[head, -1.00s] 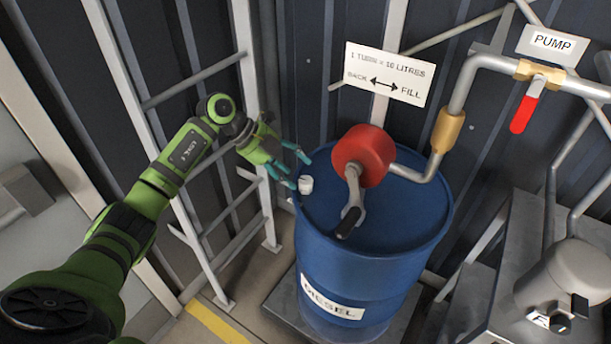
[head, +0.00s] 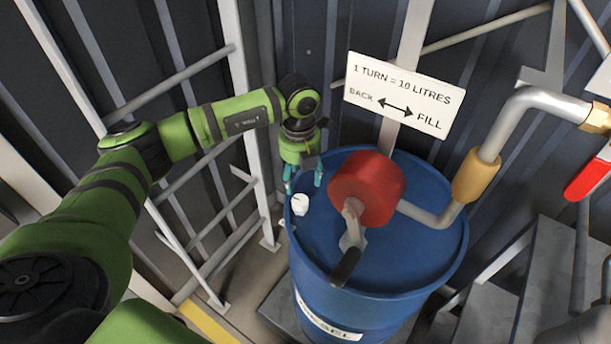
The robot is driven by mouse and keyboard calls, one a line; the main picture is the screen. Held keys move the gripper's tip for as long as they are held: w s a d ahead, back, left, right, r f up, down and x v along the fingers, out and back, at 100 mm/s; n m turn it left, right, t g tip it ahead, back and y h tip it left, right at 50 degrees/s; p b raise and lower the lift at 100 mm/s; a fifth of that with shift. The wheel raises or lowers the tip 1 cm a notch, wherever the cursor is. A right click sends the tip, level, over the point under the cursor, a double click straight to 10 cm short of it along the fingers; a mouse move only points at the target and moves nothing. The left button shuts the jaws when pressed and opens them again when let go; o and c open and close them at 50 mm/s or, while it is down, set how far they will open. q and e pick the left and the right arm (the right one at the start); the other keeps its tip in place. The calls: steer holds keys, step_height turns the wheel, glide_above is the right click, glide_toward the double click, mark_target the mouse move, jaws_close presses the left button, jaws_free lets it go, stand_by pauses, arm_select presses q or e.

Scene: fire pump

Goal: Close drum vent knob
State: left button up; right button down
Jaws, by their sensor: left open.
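The drum vent knob (head: 300,204) is a small white cap on the top of the blue diesel drum (head: 385,262), near its left rim. My left gripper (head: 304,186) points down with its teal fingers apart, just above and behind the knob. The fingers look empty, and a small gap seems to lie between them and the knob. Whether they touch it is hard to tell. My right gripper is not in view.
The red pump (head: 368,190) with its crank and black handle (head: 346,267) stands on the drum, right of the knob. A grey pipe (head: 487,150) rises to the right. A white sign (head: 404,95) hangs behind. A pale ladder-like frame (head: 240,90) stands left of the drum.

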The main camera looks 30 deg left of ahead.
mark_target(300, 198)
arm_select(q)
steer(key=shift+s+f, duration=0.1)
steer(key=shift+s, duration=0.05)
steer(key=f+p, duration=0.1)
steer(key=f, duration=0.1)
steer(key=s+f+p, duration=0.1)
steer(key=f, duration=0.1)
steer(key=shift+d+f, duration=0.15)
steer(key=shift+w+f, duration=0.2)
steer(key=shift+f, duration=0.8)
steer(key=c, duration=1)
steer(key=shift+c, duration=0.6)
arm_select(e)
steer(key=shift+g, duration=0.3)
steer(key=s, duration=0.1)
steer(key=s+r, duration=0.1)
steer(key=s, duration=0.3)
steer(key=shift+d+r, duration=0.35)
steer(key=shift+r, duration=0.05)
